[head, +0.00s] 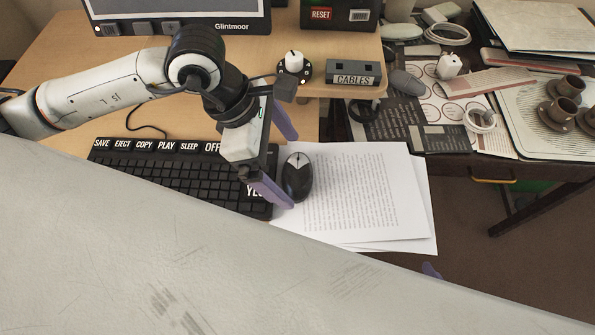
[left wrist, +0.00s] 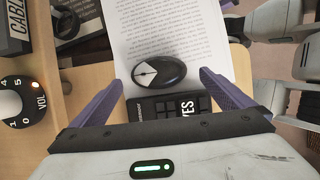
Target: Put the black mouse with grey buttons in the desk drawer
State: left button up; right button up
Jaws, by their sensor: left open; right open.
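The black mouse with grey buttons (head: 297,180) lies on white printed sheets beside the keyboard. It also shows in the left wrist view (left wrist: 165,72), its pale buttons towards the left. My left gripper (head: 293,172) is open, its purple fingers on either side of the mouse; in the left wrist view the mouse sits just ahead of the fingertips, with a gap on both sides. My right gripper (head: 431,270) is mostly hidden behind my white arm; only a purple fingertip shows, past the paper's lower right corner. An open desk drawer cannot be made out.
The keyboard (head: 165,178) lies left of the mouse, partly under my left gripper. A volume knob (head: 294,66) and a CABLES box (head: 349,78) stand behind. A dark side table at right holds papers, a grey rounded object (head: 405,83), cups and a tray (head: 545,135). A brass handle (head: 493,181) shows below.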

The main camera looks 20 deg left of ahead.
aim_at(292, 170)
pick_arm(q)
jog(key=x, duration=0.3)
jog(key=shift+w+f, duration=0.15)
jog(key=shift+c, duration=0.4)
jog(key=c, duration=1)
